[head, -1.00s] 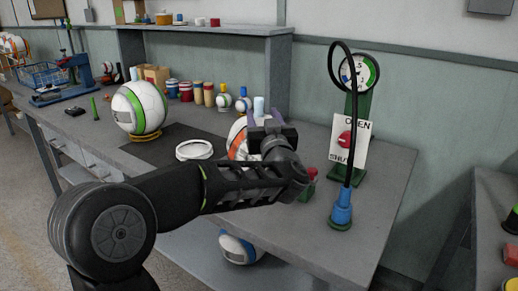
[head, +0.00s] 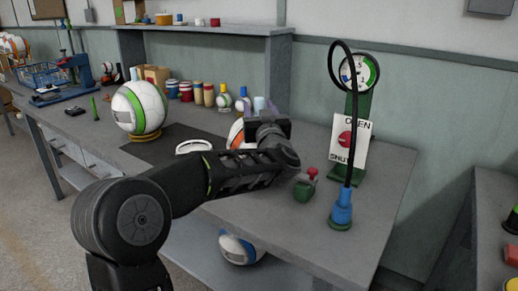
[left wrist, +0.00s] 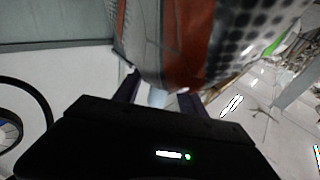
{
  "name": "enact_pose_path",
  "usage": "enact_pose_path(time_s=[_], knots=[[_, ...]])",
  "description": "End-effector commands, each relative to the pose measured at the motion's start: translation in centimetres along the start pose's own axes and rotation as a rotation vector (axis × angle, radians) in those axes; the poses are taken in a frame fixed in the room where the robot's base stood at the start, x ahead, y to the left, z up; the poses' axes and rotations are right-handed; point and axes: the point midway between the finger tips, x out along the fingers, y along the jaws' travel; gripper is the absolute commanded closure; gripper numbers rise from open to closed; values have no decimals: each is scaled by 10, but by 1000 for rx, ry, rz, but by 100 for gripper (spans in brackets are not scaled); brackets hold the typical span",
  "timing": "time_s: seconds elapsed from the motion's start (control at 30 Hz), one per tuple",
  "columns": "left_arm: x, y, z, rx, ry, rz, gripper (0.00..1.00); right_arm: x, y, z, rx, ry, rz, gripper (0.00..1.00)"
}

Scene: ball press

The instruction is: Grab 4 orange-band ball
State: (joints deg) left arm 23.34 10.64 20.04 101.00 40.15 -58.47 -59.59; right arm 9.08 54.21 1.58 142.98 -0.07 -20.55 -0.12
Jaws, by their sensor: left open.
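The orange-band ball (head: 236,134), white with an orange stripe, stands on the workbench and is mostly hidden behind my left arm in the head view. In the left wrist view, its orange band and grey dotted panels (left wrist: 190,42) fill the top, close in front of the fingers. My left gripper (head: 262,106) is at the ball's right side in the head view, with its fingers pointing away. In the left wrist view the two dark fingers (left wrist: 160,92) are apart, with the ball just beyond them. I cannot tell whether they touch it. My right gripper is not in view.
A green-band ball (head: 139,107) sits on a yellow ring. To the right stand a red-topped green valve (head: 304,187), a blue hose fitting (head: 341,210) and a gauge post (head: 358,110). A blue-band ball (head: 238,249) is below.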

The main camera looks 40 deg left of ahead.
Motion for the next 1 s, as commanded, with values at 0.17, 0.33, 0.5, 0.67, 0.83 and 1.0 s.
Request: enact_pose_path(time_s=[0.17,0.33,0.5,0.67,0.83,1.0], knots=[[0,0,0,0,0,0,53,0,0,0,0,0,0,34],[0,0,0,0,0,0,67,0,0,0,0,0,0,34],[0,0,0,0,0,0,81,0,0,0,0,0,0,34],[0,0,0,0,0,0,94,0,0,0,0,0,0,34],[0,0,0,0,0,0,100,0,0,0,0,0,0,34],[0,0,0,0,0,0,100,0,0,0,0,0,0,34]])
